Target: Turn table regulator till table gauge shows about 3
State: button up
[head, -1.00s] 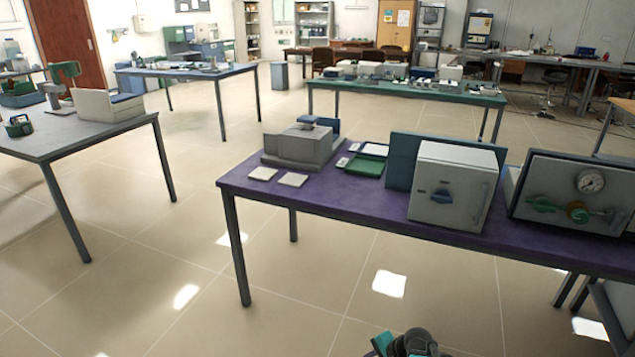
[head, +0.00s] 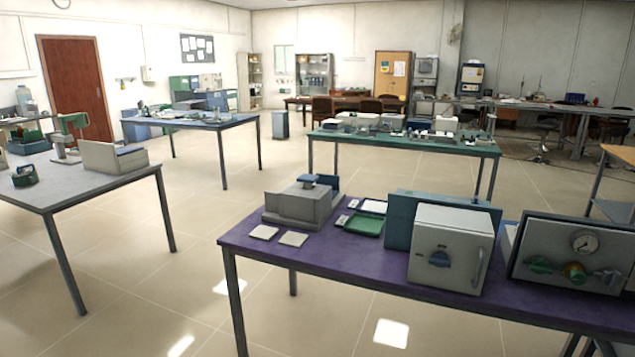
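My gripper is not in view.
A furnace-like box with a blue knob (head: 450,251) stands left of the panel. A grey device (head: 300,205), white tiles (head: 264,232) and a green tray (head: 362,225) are on the table's left. Open floor lies left, toward the grey table (head: 60,190).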

aim_at(577, 276)
jog(key=z, duration=4.05)
jog(key=i, duration=0.1)
jog(key=u, duration=2.75)
